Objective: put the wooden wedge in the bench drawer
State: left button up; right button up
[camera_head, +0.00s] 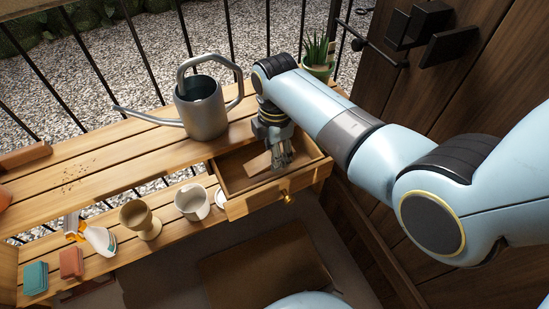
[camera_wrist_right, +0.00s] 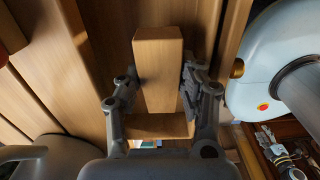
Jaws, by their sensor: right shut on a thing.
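The bench drawer (camera_head: 236,208) is pulled open beneath the slatted bench top, with a brass knob on its front. My right gripper (camera_head: 281,158) reaches down into the drawer's opening from above. It is shut on the wooden wedge (camera_head: 257,164), which shows as a pale wooden piece beside the fingers. In the right wrist view the wedge (camera_wrist_right: 158,72) stands between the two fingers, one on each side. Whether the wedge touches the drawer floor is hard to tell.
A white mug (camera_head: 192,202), a wooden goblet (camera_head: 139,219) and sponge-like blocks (camera_head: 71,262) sit on the lower shelf.

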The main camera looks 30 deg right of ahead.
jog(key=shift+f, duration=0.6)
jog(key=shift+r, duration=0.15)
jog(key=shift+f, duration=0.35)
pick_arm(q)
jog(key=shift+a+f, duration=0.3)
pick_arm(e)
jog(key=shift+f, duration=0.2)
pick_arm(q)
jog(key=shift+w, duration=0.15)
jog(key=shift+w, duration=0.2)
pick_arm(e)
jog(key=o, duration=0.9)
